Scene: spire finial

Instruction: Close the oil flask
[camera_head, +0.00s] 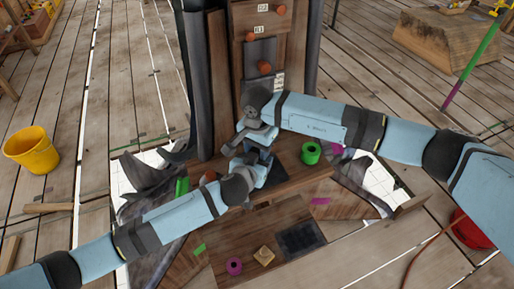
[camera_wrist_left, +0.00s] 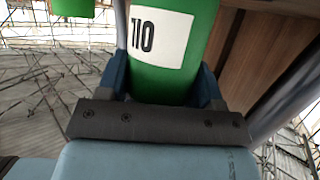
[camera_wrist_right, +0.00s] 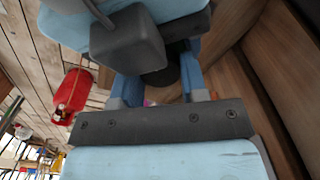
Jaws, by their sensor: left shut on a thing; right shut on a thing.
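The green oil flask (camera_wrist_left: 172,60), with a white label reading 110, is between the fingers of my left gripper (camera_wrist_left: 165,88) in the left wrist view. My left gripper is shut on it. In the right wrist view my right gripper (camera_wrist_right: 162,92) is shut on a small dark piece (camera_wrist_right: 172,74), likely the flask's cap; shadow hides its shape. In the head view my left gripper (camera_head: 262,165) and right gripper (camera_head: 252,138) are close together above the wooden ledge. The arms hide the flask there, and I cannot tell whether the dark piece touches it.
A green ring-shaped piece (camera_head: 311,153) stands on the ledge right of the grippers. A purple ring (camera_head: 234,266), a small wooden block (camera_head: 264,255) and a dark pad (camera_head: 300,239) lie on the lower step. A wooden tower with orange knobs (camera_head: 265,67) rises behind. A yellow bucket (camera_head: 31,149) stands left.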

